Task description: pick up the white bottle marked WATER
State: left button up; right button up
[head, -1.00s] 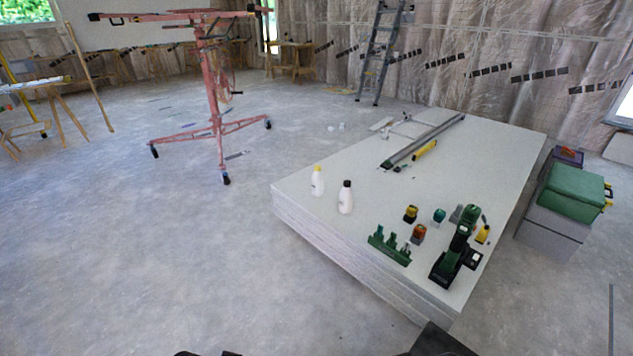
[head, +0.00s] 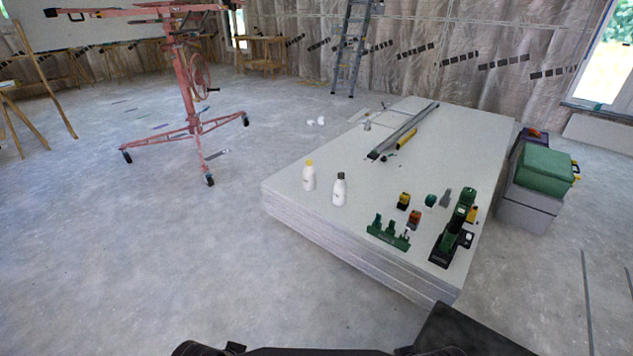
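Two white bottles stand upright on the near left part of a stack of white panels (head: 300,205). One white bottle (head: 308,177) has a yellow cap; the other white bottle (head: 339,190) has a dark cap and stands just right of it, a little nearer to me. Both carry small dark marks, too small to read, so I cannot tell which is marked WATER. Neither of my grippers shows in the head view; only dark parts of my own body show at the bottom edge.
A green drill (head: 458,228), a green bit holder (head: 388,232) and several small items lie right of the bottles. A long metal rail (head: 403,130) lies farther back. Green and grey cases (head: 543,170) stand right of the stack. A red panel lift (head: 192,100) stands back left. Floor before the stack is clear.

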aim_at(310, 173)
jog(key=i+j+z, duration=0.1)
jog(key=j+z, duration=0.2)
jog(key=j, duration=0.25)
jog(key=j+z, duration=0.25)
jog(key=j, duration=0.35)
jog(key=i+j+z, duration=0.35)
jog(key=j, duration=0.3)
jog(key=j+z, duration=0.2)
jog(key=i+j+z, duration=0.15)
jog(key=j, duration=0.15)
jog(key=i+j+z, duration=0.15)
jog(key=j, duration=0.15)
jog(key=i+j+z, duration=0.15)
jog(key=j, duration=0.2)
jog(key=i+j+z, duration=0.15)
jog(key=j, duration=0.2)
jog(key=k, duration=0.05)
